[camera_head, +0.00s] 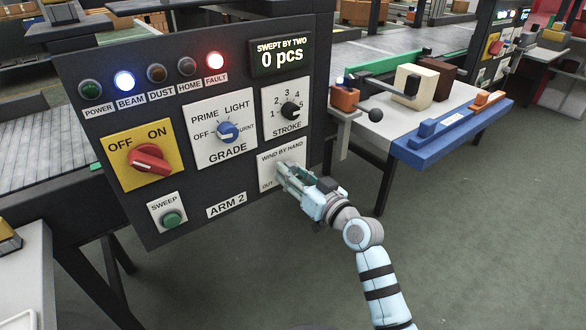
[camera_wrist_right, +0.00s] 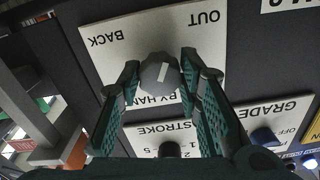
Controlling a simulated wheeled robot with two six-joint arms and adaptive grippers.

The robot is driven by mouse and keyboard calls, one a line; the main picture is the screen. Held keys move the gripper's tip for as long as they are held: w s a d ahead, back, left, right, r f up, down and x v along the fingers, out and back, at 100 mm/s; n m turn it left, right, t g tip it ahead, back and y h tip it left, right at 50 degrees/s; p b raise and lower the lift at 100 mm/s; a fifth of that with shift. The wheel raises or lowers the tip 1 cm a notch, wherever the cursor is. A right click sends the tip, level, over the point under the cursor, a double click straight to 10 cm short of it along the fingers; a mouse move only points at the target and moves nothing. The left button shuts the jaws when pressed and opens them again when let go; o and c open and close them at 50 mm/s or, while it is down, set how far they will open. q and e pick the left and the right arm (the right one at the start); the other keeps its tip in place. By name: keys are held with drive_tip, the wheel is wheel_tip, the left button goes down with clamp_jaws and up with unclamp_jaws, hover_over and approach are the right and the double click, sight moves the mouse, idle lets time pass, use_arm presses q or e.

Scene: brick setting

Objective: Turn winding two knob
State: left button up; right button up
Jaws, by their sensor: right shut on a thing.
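The winding knob (camera_wrist_right: 160,74) is a grey round knob with a white pointer mark on a white plate (camera_wrist_right: 115,42) lettered "BY HAND", "OUT" and "BACK" in the right wrist view. In the head view this plate (camera_head: 270,157) reads "WIND BY HAND" at the lower right of the dark control panel; my gripper hides the knob there. My right gripper (camera_head: 286,176) reaches the plate from the lower right. In the right wrist view its two green fingers stand on either side of the knob, shut on it. My left gripper is not in view.
The stroke knob (camera_head: 290,110) and blue grade knob (camera_head: 228,131) are close by, with a red OFF/ON switch (camera_head: 149,158) and green sweep button (camera_head: 171,218) to the left. BEAM and FAULT lamps are lit. The display (camera_head: 281,56) reads "0 pcs". Floor at right is clear.

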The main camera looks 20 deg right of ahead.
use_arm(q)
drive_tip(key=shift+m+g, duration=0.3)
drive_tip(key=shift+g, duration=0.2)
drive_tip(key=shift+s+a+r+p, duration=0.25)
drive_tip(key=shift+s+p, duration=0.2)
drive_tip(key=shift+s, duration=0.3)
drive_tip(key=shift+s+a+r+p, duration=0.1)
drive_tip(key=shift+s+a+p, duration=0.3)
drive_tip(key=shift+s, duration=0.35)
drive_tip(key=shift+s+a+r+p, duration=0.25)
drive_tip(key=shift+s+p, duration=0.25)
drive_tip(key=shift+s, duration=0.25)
use_arm(e)
drive_tip(key=shift+m, duration=2.7)
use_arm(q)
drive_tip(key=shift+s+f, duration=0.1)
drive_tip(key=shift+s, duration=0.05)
use_arm(e)
drive_tip(key=o, duration=1.1)
drive_tip(key=shift+o, duration=0.2)
drive_tip(key=v, duration=1.2)
